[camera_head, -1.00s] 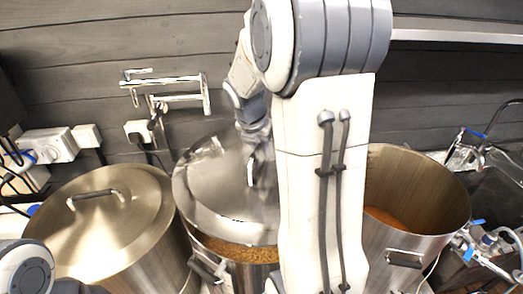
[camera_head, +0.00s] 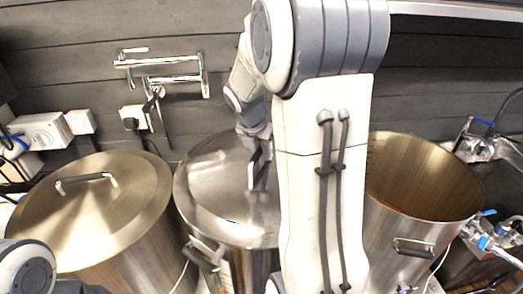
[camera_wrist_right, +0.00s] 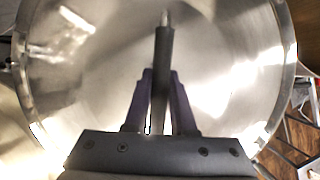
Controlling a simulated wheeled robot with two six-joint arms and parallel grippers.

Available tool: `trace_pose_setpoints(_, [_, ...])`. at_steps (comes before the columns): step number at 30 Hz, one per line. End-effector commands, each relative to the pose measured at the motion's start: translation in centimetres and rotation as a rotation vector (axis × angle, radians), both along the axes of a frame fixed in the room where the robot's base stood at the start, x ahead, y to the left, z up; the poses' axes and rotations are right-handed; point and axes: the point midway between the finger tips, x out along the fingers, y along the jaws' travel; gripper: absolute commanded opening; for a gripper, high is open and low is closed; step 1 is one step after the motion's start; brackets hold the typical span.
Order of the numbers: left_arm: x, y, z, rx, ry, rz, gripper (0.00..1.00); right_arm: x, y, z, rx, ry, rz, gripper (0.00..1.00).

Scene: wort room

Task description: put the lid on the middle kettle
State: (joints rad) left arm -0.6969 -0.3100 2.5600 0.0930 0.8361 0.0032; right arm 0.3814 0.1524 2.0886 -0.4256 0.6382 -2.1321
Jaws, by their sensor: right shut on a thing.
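The shiny steel lid (camera_head: 215,180) lies over the mouth of the middle kettle (camera_head: 245,268) and looks about level. The grain inside is hidden; I cannot tell whether the rim is fully seated all round. My right gripper (camera_head: 259,168) is above the lid, shut on its dark handle. In the right wrist view the fingers (camera_wrist_right: 161,85) grip the handle (camera_wrist_right: 164,50), with the round lid (camera_wrist_right: 95,85) beneath. My right arm hides the right part of the lid and kettle. My left gripper is not in view; only part of that arm shows at bottom left.
The left kettle (camera_head: 140,235) has its own lid (camera_head: 100,205) on. The right kettle (camera_head: 395,245) stands open, close beside my right arm. A wall tap (camera_head: 165,70) and sockets (camera_head: 45,130) are behind. Pipes and valves (camera_head: 490,240) are at the right.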

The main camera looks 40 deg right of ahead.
Motion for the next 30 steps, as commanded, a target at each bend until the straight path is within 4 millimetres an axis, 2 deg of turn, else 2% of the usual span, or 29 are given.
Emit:
trace_pose_setpoints(6, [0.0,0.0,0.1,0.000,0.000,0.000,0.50,0.1,-0.1,0.3,-0.004,-0.006,0.002,0.00])
trace_pose_setpoints(7, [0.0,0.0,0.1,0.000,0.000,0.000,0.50,0.1,-0.1,0.3,-0.003,-0.006,0.001,0.35])
trace_pose_setpoints(9, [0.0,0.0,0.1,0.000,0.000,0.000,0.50,0.1,-0.1,0.3,-0.004,-0.006,0.002,0.58])
trace_pose_setpoints(20, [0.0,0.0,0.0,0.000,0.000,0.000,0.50,-0.1,0.1,0.2,0.000,0.001,0.000,0.58])
trace_pose_setpoints(23, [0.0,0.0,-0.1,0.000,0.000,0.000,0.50,-0.2,0.4,1.3,-0.002,-0.002,0.001,0.58])
trace_pose_setpoints(30, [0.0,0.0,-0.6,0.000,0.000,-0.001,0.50,-0.9,2.0,5.6,-0.003,-0.008,0.002,0.58])
